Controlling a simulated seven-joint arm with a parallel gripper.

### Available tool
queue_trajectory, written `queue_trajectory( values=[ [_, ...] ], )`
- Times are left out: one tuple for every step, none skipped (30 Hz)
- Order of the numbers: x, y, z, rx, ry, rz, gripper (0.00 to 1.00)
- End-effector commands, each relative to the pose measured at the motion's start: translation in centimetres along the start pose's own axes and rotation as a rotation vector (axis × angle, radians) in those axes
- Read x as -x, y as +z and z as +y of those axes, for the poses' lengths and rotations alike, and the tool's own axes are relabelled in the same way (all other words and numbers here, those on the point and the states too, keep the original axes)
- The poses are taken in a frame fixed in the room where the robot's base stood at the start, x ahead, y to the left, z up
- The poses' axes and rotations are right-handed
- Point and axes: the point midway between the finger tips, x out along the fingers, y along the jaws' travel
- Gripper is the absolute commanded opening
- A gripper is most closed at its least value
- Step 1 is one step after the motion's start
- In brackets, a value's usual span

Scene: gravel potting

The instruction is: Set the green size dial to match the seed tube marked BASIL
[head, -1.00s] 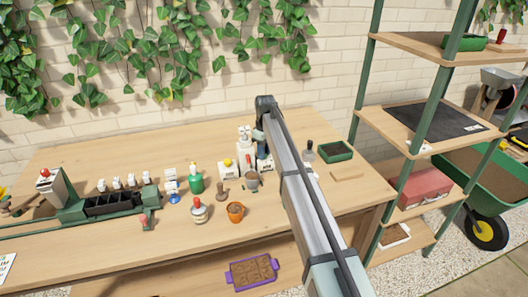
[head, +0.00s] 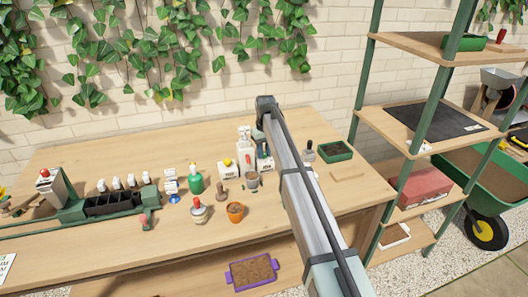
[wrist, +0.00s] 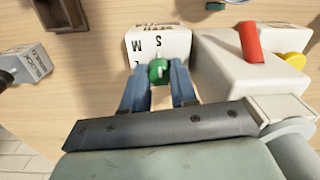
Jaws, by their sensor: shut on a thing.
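The green size dial (wrist: 158,71) is on the face of a white box (wrist: 160,44) in the wrist view. A pale mark on the dial seems to point up toward S. My gripper (wrist: 160,82) is shut on the dial, with one blue finger at each side. In the head view my arm hides most of the box and the gripper. I cannot make out a tube marked BASIL; labels in the head view are too small to read.
A larger white box with a red lever (wrist: 250,42) and a yellow knob (wrist: 293,60) stands close at the right in the wrist view. A green bottle (head: 195,183), an orange pot (head: 235,211) and a green tray (head: 335,151) stand on the bench.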

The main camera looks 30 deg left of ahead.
Motion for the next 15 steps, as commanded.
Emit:
queue_trajectory(
  values=[
    [0.02, 0.0, 0.02, -0.002, 0.0, 0.0, 0.0],
    [0.02, 0.0, 0.01, -0.002, 0.0, 0.0, 0.0],
    [0.02, 0.0, 0.01, -0.002, 0.0, 0.0, 0.0],
    [0.02, -0.01, 0.01, -0.002, 0.0, 0.0, 0.0],
    [0.02, -0.01, 0.01, -0.001, 0.0, 0.0, 0.0],
    [0.02, 0.0, 0.01, -0.001, 0.0, 0.0, 0.0],
    [0.02, -0.01, 0.01, -0.001, 0.0, 0.0, 0.0],
    [0.02, -0.01, 0.01, -0.001, 0.0, 0.0, 0.0],
    [0.02, -0.01, 0.01, -0.001, 0.0, 0.001, 0.31],
    [0.02, -0.01, 0.01, -0.001, 0.0, 0.001, 0.34],
    [0.02, -0.01, 0.01, -0.001, 0.0, 0.001, 0.37],
    [0.01, -0.01, 0.01, 0.0, 0.0, 0.001, 0.41],
    [0.01, -0.01, 0.01, 0.0, 0.0, 0.001, 0.43],
    [0.01, -0.01, 0.01, 0.0, 0.0, 0.001, 0.46],
    [0.01, -0.01, 0.01, 0.0, 0.0, 0.001, 0.5]
  ],
)
